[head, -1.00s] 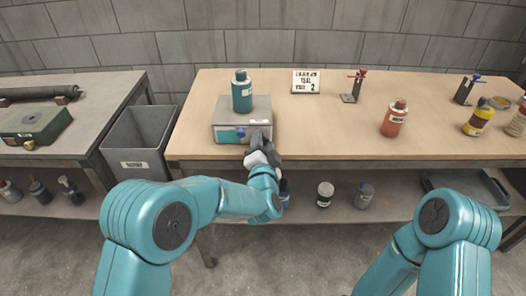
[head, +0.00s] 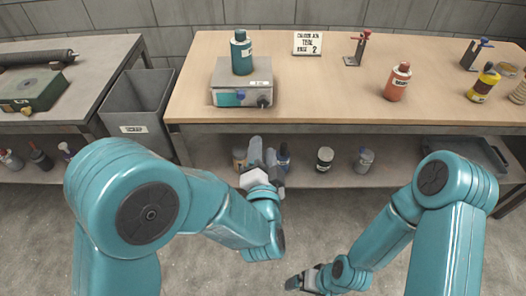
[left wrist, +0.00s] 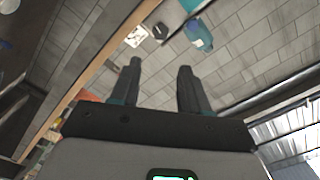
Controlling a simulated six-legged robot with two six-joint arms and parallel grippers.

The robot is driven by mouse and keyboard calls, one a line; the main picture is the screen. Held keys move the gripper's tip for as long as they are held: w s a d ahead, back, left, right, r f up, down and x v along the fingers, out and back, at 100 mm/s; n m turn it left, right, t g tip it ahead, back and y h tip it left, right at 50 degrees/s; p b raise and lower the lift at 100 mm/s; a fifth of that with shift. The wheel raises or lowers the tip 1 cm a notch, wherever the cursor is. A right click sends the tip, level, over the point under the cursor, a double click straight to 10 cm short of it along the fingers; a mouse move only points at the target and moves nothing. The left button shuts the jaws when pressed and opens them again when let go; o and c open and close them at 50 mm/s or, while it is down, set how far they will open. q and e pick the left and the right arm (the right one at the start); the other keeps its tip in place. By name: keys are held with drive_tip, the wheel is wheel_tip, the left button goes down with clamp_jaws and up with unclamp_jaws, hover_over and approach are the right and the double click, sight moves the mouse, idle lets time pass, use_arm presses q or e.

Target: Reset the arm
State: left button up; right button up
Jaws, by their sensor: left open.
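My left gripper (head: 262,152) is open and empty in front of the bench's front edge, below the grey box. Its two dark fingers (left wrist: 158,66) stand apart with nothing between them in the left wrist view. My right gripper (head: 296,282) is low at the bottom of the head view, dark and small; its jaws are not clear. A teal bottle also shows in the left wrist view (left wrist: 199,35).
The wooden bench (head: 330,100) holds a sign (head: 307,43), a red bottle (head: 397,82), a yellow bottle (head: 484,84) and small stands. Bottles sit on the lower shelf behind my left gripper. A grey bin (head: 137,108) stands left of the bench. Floor in front is clear.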

use_arm(q)
drive_tip(key=shift+a, duration=0.1)
idle(0.3)
drive_tip(key=w+a+f+n+g+y, duration=0.2)
drive_tip(key=a+f+g+y, duration=0.2)
drive_tip(key=a+f, duration=1)
drive_tip(key=s+a+f+n+g+h, duration=0.2)
drive_tip(key=s+a+f+n+g, duration=0.25)
drive_tip(key=f, duration=0.55)
drive_tip(key=s+d+f+n+g+h, duration=0.2)
drive_tip(key=s+d+f+g+h, duration=0.15)
drive_tip(key=s, duration=0.65)
drive_tip(key=s+d+f+n+g+h, duration=0.3)
drive_tip(key=s+f+g, duration=0.15)
drive_tip(key=s, duration=0.45)
wheel_tip(320, 180, up, 14)
drive_tip(key=n+g+p, duration=0.1)
drive_tip(key=p, duration=1.2)
drive_tip(key=shift+s+d+f, duration=0.15)
drive_tip(key=shift+s+f, duration=0.1)
drive_tip(key=shift+s, duration=0.2)
drive_tip(key=shift+y, duration=0.25)
